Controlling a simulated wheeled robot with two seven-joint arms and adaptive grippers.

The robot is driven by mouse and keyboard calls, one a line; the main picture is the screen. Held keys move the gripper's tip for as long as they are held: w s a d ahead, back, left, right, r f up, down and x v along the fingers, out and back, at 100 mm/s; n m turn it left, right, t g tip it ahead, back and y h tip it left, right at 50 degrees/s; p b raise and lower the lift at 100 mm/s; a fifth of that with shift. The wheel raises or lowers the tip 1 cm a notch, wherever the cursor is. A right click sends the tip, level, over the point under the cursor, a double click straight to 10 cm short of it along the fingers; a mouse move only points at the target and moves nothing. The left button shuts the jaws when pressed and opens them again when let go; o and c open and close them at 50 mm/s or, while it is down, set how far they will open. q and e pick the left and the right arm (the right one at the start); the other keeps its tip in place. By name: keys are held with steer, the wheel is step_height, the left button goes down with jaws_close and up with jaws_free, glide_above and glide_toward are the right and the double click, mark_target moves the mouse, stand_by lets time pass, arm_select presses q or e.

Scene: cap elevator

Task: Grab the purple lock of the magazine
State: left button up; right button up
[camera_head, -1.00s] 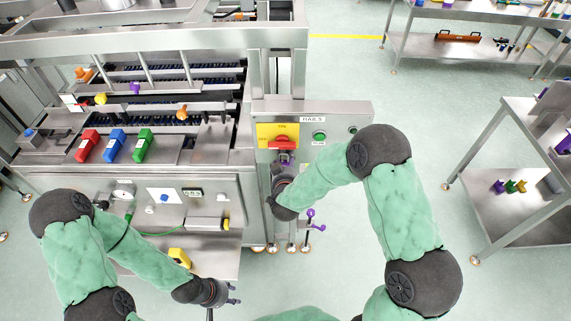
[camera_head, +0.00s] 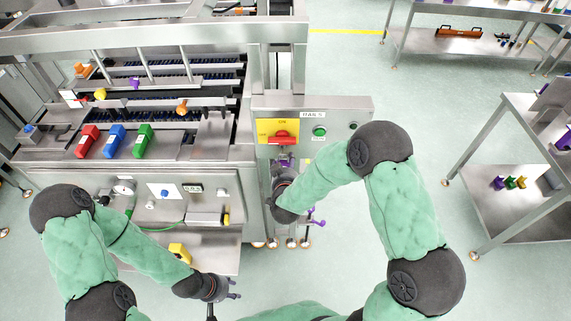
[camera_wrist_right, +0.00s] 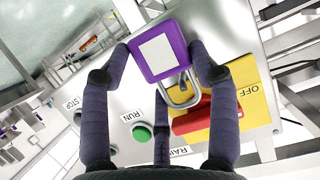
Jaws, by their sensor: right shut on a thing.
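A purple padlock (camera_wrist_right: 160,48) with a white label and a metal shackle is held between the dark fingers of my right gripper (camera_wrist_right: 166,60) in the right wrist view. The shackle points towards the red rotary switch (camera_wrist_right: 193,118) on its yellow plate. I cannot tell whether they touch. In the head view my right gripper (camera_head: 285,165) is just below this switch (camera_head: 281,137), and only a little of the purple lock shows. My left gripper (camera_head: 228,295) is empty at the bottom, below the machine's front, with its fingers spread.
A grey panel (camera_head: 350,105) carries the switch and a green button (camera_head: 320,131). Red, blue and green blocks (camera_head: 115,140) stand on the machine to the left. A metal shelf (camera_head: 530,195) stands at the right.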

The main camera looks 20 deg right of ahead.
steer(key=shift+s, duration=0.15)
stand_by(0.3)
steer(key=f+p+v, duration=0.1)
steer(key=v, duration=0.5)
steer(key=shift+s+a, duration=0.2)
steer(key=shift+s, duration=0.4)
stand_by(0.8)
steer(key=shift+f, duration=0.1)
